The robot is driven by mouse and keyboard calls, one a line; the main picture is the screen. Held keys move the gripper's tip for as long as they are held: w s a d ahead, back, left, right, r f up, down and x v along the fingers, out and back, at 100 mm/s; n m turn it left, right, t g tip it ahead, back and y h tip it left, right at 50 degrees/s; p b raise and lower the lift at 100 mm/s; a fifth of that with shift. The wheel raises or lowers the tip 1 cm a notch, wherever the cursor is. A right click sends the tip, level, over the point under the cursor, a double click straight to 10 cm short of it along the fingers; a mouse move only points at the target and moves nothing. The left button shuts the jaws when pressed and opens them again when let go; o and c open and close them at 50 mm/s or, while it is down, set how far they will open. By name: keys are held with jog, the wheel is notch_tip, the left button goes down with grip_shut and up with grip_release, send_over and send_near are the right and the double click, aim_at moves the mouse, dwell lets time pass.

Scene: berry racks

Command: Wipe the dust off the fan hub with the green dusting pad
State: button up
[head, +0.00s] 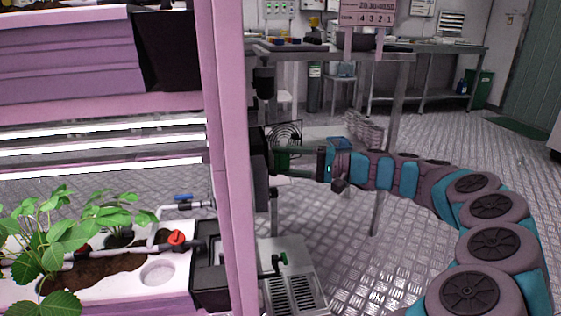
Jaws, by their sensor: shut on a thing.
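The fan (287,131) shows as a dark round wire guard beside the pink rack post, in the middle of the head view. Its hub is hard to make out at this size, and any dust on it cannot be seen. My gripper (291,163) reaches in from the right, level with the fan's lower part. It is shut on a dark green thing, which seems to be the green dusting pad (281,158). The pad is close to the fan and overlaps its lower edge in this view. I cannot tell whether they touch.
The pink rack post (228,150) stands just left of the fan. A planter with strawberry plants (60,235) is at the lower left. A grey vented box (290,275) lies below my gripper. A metal bench (430,47) stands behind; the floor (450,150) right of my arm is clear.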

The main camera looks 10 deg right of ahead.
jog(key=shift+d+p, duration=0.4)
jog(key=shift+d, duration=2.2)
jog(key=d, duration=0.3)
jog(key=shift+p, duration=0.35)
jog(key=shift+p, duration=0.3)
